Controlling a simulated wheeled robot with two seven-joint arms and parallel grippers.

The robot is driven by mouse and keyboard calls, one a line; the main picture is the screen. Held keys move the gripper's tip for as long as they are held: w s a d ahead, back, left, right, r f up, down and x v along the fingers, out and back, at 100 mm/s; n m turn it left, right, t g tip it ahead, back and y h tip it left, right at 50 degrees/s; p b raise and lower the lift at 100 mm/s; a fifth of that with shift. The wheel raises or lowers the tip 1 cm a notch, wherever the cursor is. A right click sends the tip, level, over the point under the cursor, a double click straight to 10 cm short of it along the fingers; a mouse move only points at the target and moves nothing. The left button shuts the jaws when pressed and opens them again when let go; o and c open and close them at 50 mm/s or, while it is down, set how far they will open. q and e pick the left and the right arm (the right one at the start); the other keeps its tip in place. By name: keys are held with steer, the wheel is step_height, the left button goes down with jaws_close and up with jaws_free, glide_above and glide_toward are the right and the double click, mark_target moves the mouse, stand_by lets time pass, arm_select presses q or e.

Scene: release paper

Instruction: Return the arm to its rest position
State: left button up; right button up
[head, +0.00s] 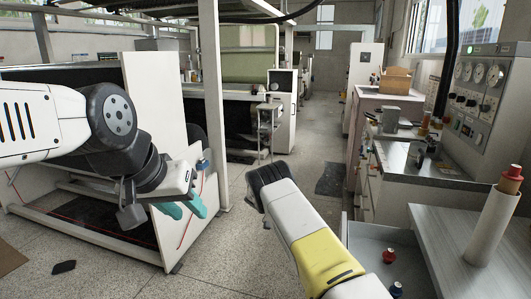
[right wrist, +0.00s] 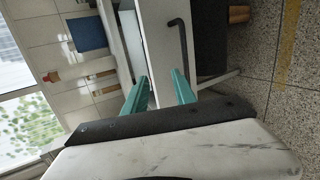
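My left arm comes in from the left in the head view, bent downward. Its left gripper (head: 190,208) has two teal fingers that stand apart with nothing seen between them, in front of a white machine frame. My right arm (head: 318,240) reaches up from the bottom centre of the head view, with white and yellow links and a dark end. Its fingers do not show there. In the right wrist view, the two teal fingers of my right gripper (right wrist: 160,90) are spread apart, with nothing held between them.
A white machine frame (head: 150,90) stands at the left. At the right are a grey tabletop (head: 455,235) with a paper roll (head: 493,225), an open drawer (head: 378,250) with small spools, and a control panel (head: 480,95). The middle aisle floor (head: 310,145) is clear apart from a dark mat (head: 332,178).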

steer(key=s+r+n+t+y, duration=0.15)
steer(key=s+r+y, duration=0.35)
steer(key=r, duration=0.8)
steer(key=s+r+t+y, duration=0.3)
steer(key=s+r+y, duration=0.25)
steer(key=r, duration=0.65)
steer(key=s+a+r+n+t+y, duration=0.1)
steer(key=s+r+t, duration=0.2)
steer(key=s, duration=0.7)
steer(key=s+a+r+n+t+y, duration=0.2)
steer(key=s+r+t, duration=0.2)
steer(key=s, duration=0.6)
steer(key=shift+s+a+r, duration=0.15)
steer(key=shift+a+r, duration=0.05)
steer(key=shift+r, duration=0.5)
